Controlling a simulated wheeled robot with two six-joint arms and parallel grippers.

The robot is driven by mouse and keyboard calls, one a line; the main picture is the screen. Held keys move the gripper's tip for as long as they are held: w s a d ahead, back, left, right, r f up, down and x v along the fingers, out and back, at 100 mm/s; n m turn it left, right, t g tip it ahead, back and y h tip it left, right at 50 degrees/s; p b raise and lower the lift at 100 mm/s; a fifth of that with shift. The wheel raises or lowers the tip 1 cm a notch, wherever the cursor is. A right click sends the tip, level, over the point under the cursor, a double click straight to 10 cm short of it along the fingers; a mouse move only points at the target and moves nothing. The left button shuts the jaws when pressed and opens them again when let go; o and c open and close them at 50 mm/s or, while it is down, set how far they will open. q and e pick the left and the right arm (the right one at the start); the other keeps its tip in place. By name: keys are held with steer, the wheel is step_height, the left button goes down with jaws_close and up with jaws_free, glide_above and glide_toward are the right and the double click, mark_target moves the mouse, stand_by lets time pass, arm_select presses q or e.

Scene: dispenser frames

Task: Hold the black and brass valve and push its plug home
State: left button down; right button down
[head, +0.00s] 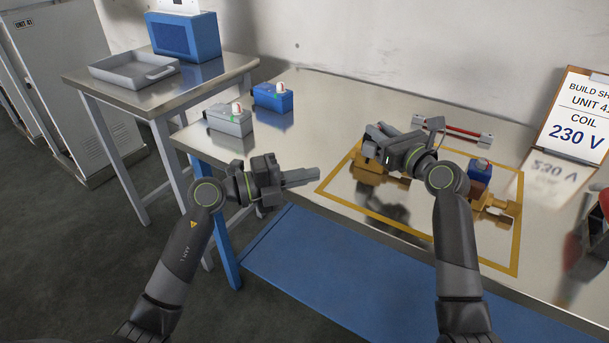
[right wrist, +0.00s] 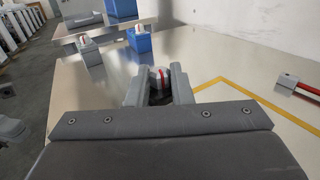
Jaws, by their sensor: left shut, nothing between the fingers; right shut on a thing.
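A brass valve body (head: 368,173) lies at the left of the yellow-outlined area on the bench, partly hidden by my right gripper (head: 378,136). In the right wrist view, my right gripper (right wrist: 157,88) is shut on the valve's dark upper part. A pale plug (right wrist: 159,77) with a red stripe shows between the fingers; I cannot tell how far in it sits. My left gripper (head: 302,177) is shut and empty, at the front left of the bench, apart from the valve.
A blue-topped brass valve (head: 480,172) stands to the right. A grey unit (head: 230,122) and a blue unit (head: 272,97) stand at the back left. A red bar with grey ends (head: 452,130) lies behind. A sign (head: 577,115) stands at right. A grey tray (head: 133,68) sits on the side table.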

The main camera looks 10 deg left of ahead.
stand_by(0.4)
steer(key=c, duration=1.2)
jaws_free()
steer(key=shift+d, duration=0.1)
